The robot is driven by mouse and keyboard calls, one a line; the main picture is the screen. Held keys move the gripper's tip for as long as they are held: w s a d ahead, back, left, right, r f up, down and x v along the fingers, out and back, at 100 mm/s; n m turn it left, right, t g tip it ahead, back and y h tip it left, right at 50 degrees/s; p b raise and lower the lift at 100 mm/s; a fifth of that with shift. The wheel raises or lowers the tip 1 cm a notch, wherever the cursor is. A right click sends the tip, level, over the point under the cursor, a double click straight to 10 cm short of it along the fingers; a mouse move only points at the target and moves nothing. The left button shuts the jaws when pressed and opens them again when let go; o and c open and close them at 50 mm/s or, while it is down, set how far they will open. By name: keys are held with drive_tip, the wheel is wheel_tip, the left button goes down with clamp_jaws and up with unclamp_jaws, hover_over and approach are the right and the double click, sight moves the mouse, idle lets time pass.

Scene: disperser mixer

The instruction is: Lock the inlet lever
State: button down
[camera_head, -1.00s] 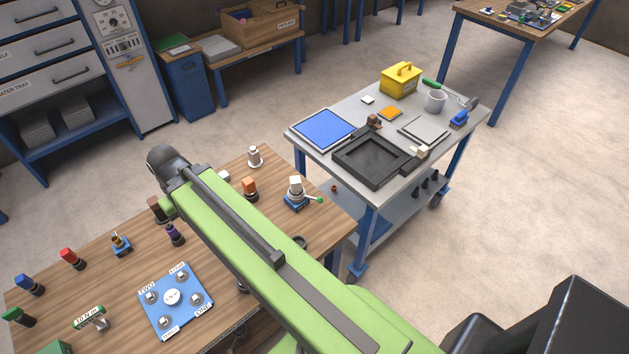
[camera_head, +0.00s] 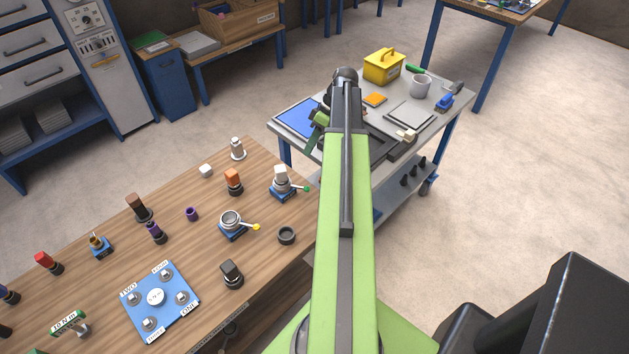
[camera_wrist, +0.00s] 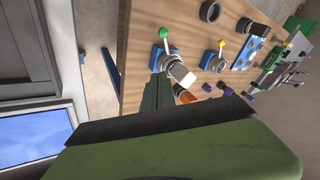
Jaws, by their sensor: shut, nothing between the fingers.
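Two lever fixtures stand on the wooden bench; I cannot tell by label which is the inlet. One fixture (camera_head: 282,182) has a white block on top and a lever with a green ball (camera_head: 306,188) pointing right. The other (camera_head: 231,221) has an open grey ring and a lever with a yellow ball (camera_head: 256,227). The wrist view also shows the green ball (camera_wrist: 164,33) and the yellow ball (camera_wrist: 222,42). My gripper (camera_head: 308,143) is shut and empty, beyond the bench's right edge and partly hidden by my arm. Its dark green fingers (camera_wrist: 157,86) touch neither lever.
A blue plate (camera_head: 186,312) with several posts, a black ring (camera_head: 286,235) and several coloured pegs stand on the bench. A grey cart (camera_head: 459,103) with a yellow box (camera_head: 384,65) stands behind my arm. Open floor lies to the right.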

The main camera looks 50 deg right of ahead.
drive_tip(key=s+d+t, duration=0.1)
drive_tip(key=s+d, duration=0.4)
drive_tip(key=d, duration=0.1)
drive_tip(key=shift+s, duration=0.25)
drive_tip(key=shift+f, duration=0.1)
